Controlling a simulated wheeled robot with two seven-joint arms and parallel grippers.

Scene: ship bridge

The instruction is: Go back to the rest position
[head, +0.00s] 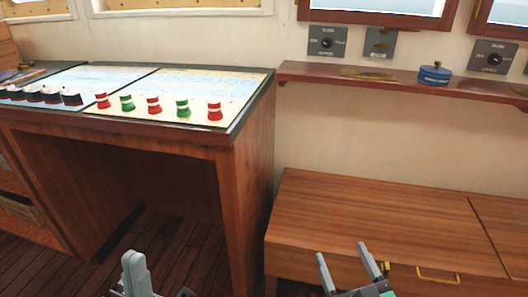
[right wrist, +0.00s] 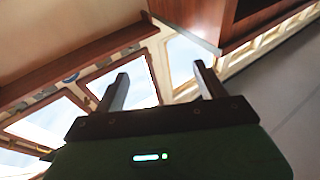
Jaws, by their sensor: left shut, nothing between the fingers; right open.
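My left gripper (head: 135,272) shows at the bottom of the head view, left of centre, in front of the chart table. Its fingers are together and hold nothing. My right gripper (head: 346,268) is at the bottom right of centre, in front of the wooden chest. Its two fingers stand apart with nothing between them. It also shows in the right wrist view (right wrist: 160,85), open and empty, with windows and wood trim beyond it. Both grippers point upward and appear clear of the furniture.
The chart table (head: 190,140) carries charts and a row of red, green and dark pieces. A low wooden chest (head: 370,215) with brass handles stands at right. Above it, a wall shelf (head: 400,82) holds a blue round container (head: 434,74). Dark plank floor (head: 185,255) is open below.

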